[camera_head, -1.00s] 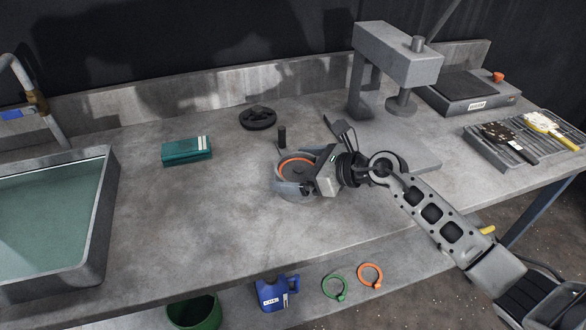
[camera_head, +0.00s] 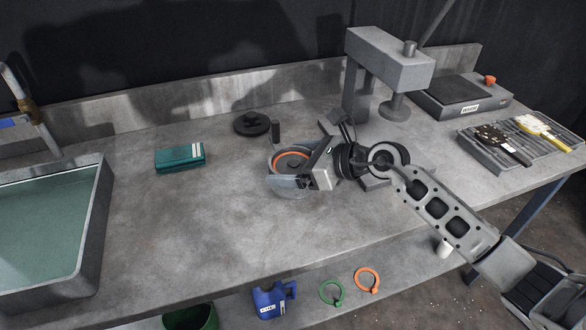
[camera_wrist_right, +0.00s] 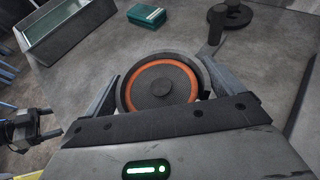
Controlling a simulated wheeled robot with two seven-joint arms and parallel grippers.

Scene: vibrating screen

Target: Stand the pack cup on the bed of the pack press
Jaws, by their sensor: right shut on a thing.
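The pack cup (camera_head: 291,162) is a round grey cup with an orange ring and a dark disc inside. It also shows in the right wrist view (camera_wrist_right: 160,88), between the fingers. My right gripper (camera_head: 293,178) is shut on it and holds it upright, apparently just above the bench. My left gripper (camera_wrist_right: 25,130) seems to show dimly in the right wrist view.
A black round knob-topped part (camera_head: 252,124) and a teal box (camera_head: 180,158) lie on the bench. A water-filled sink (camera_head: 92,235) is at left. A scale (camera_head: 462,96) and a tray of tools (camera_head: 488,155) stand at right. The bench front middle is clear.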

